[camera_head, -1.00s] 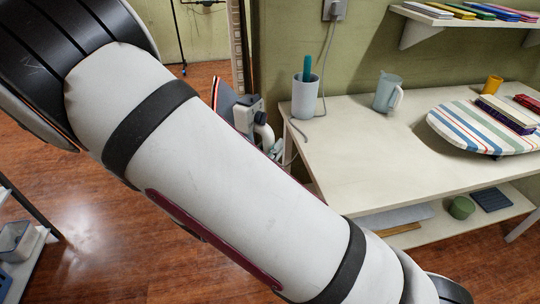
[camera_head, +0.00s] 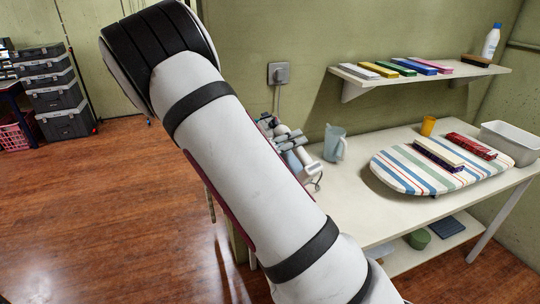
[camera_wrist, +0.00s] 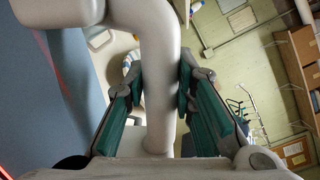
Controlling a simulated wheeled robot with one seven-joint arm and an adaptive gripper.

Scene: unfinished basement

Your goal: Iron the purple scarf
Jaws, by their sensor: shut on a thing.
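The purple scarf appears as a dark purple folded piece (camera_head: 437,156) on the striped ironing board (camera_head: 395,183), under a cream slab (camera_head: 446,149). My gripper (camera_head: 298,155) is partly hidden behind my arm, left of the board and beside the blue mug. In the wrist view its green-padded fingers are closed on both sides of a thick pale grey bar (camera_wrist: 158,110). The bar looks like the handle of an iron, joined to a blue-grey body (camera_wrist: 60,85) at the left. The iron's underside is not seen. The gripper and iron are apart from the scarf.
The light blue mug (camera_head: 335,143) stands between my gripper and the board. A shelf (camera_head: 420,76) overhangs the table.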

